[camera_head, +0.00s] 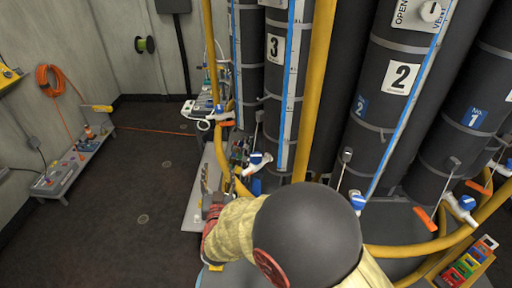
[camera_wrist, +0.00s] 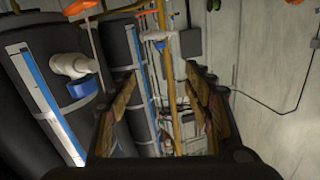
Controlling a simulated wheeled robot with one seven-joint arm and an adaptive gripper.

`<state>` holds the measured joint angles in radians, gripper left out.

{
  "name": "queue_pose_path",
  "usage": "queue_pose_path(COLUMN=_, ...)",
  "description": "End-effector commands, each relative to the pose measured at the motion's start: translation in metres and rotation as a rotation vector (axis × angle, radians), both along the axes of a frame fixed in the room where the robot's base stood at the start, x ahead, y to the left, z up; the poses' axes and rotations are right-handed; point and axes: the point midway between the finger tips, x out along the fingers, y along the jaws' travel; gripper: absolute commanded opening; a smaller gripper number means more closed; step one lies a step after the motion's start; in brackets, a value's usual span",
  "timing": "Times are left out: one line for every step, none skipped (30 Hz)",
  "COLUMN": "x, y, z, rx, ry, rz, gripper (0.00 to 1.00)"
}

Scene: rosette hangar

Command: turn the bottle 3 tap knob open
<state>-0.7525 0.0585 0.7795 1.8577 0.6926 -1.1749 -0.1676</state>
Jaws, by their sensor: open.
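Bottle 3 (camera_head: 274,75) is a dark cylinder with a white number plate and a blue-and-white strip. A white tap with a blue part, apparently its knob (camera_head: 256,160), shows low in front of it. My gripper (camera_head: 213,186) is left of and slightly below that tap, apart from it. In the wrist view my gripper (camera_wrist: 158,112) has its two tan-padded fingers spread with nothing between them. A white tap with a blue knob (camera_wrist: 83,87) shows left of the fingers, and a smaller blue-knobbed tap (camera_wrist: 158,42) farther back. I cannot tell which bottles these serve.
Bottle 2 (camera_head: 385,105) and bottle 1 (camera_head: 460,125) stand to the right. Yellow pipes (camera_head: 314,80) run beside the bottles. A low bench (camera_head: 72,172) stands by the left wall; the floor (camera_head: 140,190) between is mostly clear. My arm hides part of the lower middle.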

Motion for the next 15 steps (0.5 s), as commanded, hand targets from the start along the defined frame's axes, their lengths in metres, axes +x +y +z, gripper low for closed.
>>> queue_pose_path(x=0.003, y=0.002, z=0.002, rx=-0.002, ry=-0.006, rz=-0.063, gripper=0.51)
queue_pose_path(x=0.006, y=-0.003, z=0.001, rx=-0.003, ry=-0.01, rz=-0.109, gripper=0.51)
queue_pose_path(x=0.008, y=-0.009, z=0.001, rx=-0.006, ry=-0.017, rz=-0.168, gripper=0.51)
queue_pose_path(x=0.009, y=-0.015, z=0.0, rx=-0.011, ry=-0.02, rz=-0.214, gripper=0.51)
queue_pose_path(x=0.01, y=-0.021, z=0.0, rx=-0.013, ry=-0.022, rz=-0.259, gripper=0.51)
queue_pose_path(x=0.011, y=-0.031, z=0.0, rx=-0.018, ry=-0.025, rz=-0.32, gripper=0.51)
queue_pose_path(x=0.012, y=-0.04, z=-0.001, rx=-0.021, ry=-0.026, rz=-0.365, gripper=0.51)
queue_pose_path(x=0.013, y=-0.048, z=0.001, rx=-0.025, ry=-0.028, rz=-0.406, gripper=0.51)
queue_pose_path(x=0.012, y=-0.057, z=0.003, rx=-0.029, ry=-0.028, rz=-0.458, gripper=0.51)
queue_pose_path(x=0.011, y=-0.063, z=0.006, rx=-0.032, ry=-0.029, rz=-0.491, gripper=0.51)
queue_pose_path(x=0.01, y=-0.069, z=0.008, rx=-0.039, ry=-0.027, rz=-0.521, gripper=0.51)
queue_pose_path(x=0.008, y=-0.076, z=0.01, rx=-0.051, ry=-0.026, rz=-0.557, gripper=0.51)
queue_pose_path(x=0.005, y=-0.082, z=0.01, rx=-0.062, ry=-0.021, rz=-0.579, gripper=0.51)
queue_pose_path(x=0.003, y=-0.086, z=0.01, rx=-0.078, ry=-0.02, rz=-0.596, gripper=0.51)
queue_pose_path(x=0.002, y=-0.089, z=0.012, rx=-0.099, ry=-0.022, rz=-0.606, gripper=0.51)
